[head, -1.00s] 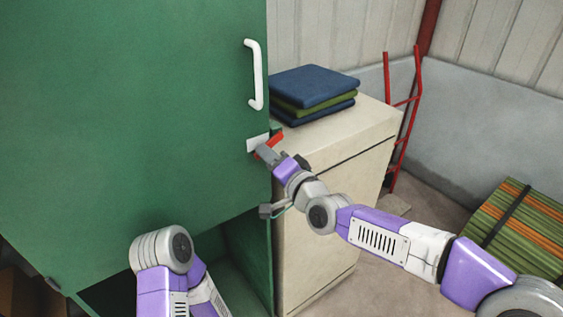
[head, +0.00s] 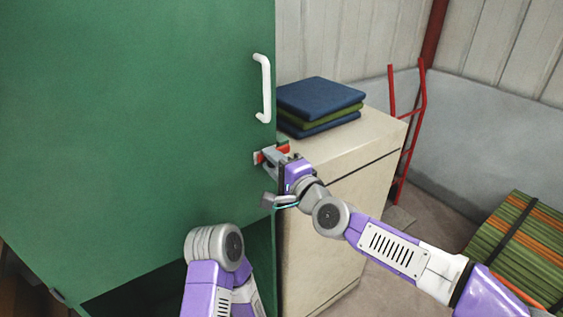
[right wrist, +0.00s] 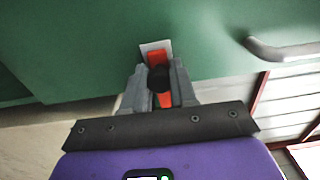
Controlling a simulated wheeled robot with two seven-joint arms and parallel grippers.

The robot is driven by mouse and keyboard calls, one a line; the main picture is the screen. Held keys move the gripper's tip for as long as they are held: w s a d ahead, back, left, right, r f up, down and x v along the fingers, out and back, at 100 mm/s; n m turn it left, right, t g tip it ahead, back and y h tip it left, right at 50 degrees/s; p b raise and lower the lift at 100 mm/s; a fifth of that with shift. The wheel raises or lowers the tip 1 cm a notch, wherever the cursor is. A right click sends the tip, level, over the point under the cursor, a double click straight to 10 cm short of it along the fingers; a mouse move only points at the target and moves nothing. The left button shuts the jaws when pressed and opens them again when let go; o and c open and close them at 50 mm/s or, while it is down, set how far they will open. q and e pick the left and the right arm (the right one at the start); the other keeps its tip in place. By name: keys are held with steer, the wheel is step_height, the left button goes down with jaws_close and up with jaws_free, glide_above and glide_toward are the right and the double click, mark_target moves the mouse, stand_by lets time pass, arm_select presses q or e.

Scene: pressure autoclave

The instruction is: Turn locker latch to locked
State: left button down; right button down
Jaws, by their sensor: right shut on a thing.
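The green locker door (head: 130,110) fills the left of the head view, with a white handle (head: 263,88) near its right edge. Below the handle sits the red latch (head: 284,147) on a small white plate (head: 257,158). My right gripper (head: 268,157) is at the latch, its fingers shut on it. In the right wrist view the red latch (right wrist: 162,98) lies between the two grey fingers (right wrist: 158,85), with a dark round knob over its middle and the white plate behind. The latch looks about level in the head view, partly hidden by the fingers. My left arm shows at the bottom; its gripper is out of sight.
A cream cabinet (head: 345,190) stands right beside the locker, with folded blue and green cloths (head: 320,97) on top. A red hand truck (head: 413,130) leans at the wall. A green and orange strapped stack (head: 520,240) is at the lower right.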

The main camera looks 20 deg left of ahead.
steer(key=shift+r, duration=0.1)
steer(key=c, duration=1)
jaws_free()
steer(key=shift+o, duration=0.2)
steer(key=b+v, duration=0.1)
steer(key=v, duration=0.6)
steer(key=shift+s+d, duration=0.2)
steer(key=shift+d, duration=0.05)
